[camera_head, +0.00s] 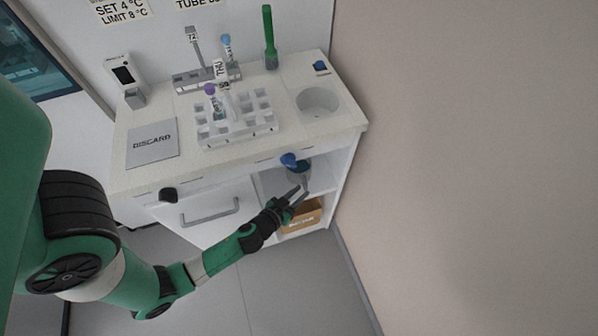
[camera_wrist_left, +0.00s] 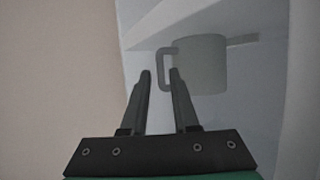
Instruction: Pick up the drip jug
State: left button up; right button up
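The drip jug (camera_wrist_left: 200,65) is a grey, see-through cup with a squared handle on its left side and a thin spout at the right in the left wrist view. In the head view it stands in the open lower shelf bay (camera_head: 299,174), partly hidden. My left gripper (camera_head: 300,194) reaches toward the bay from the front. In the left wrist view its fingers (camera_wrist_left: 160,74) are apart, with the jug's handle showing between and just beyond the tips. I cannot tell how deep the handle sits between them. My right gripper is not in view.
A blue knob-like piece (camera_head: 288,159) is at the bay's top edge. A cardboard box (camera_head: 304,216) sits low in the bay. A drawer with a handle (camera_head: 210,212) is left of it. Above, the counter holds a tube rack (camera_head: 237,132), a discard mat (camera_head: 152,144) and a round basin (camera_head: 318,101).

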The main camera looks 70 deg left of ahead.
aim_at(305, 188)
pick_arm(q)
jog(key=x, duration=0.4)
jog(key=shift+w+a, duration=0.2)
jog(key=shift+w, duration=0.1)
jog(key=shift+s, duration=0.1)
jog(key=shift+c, duration=0.2)
grip_shut()
dwell(0.8)
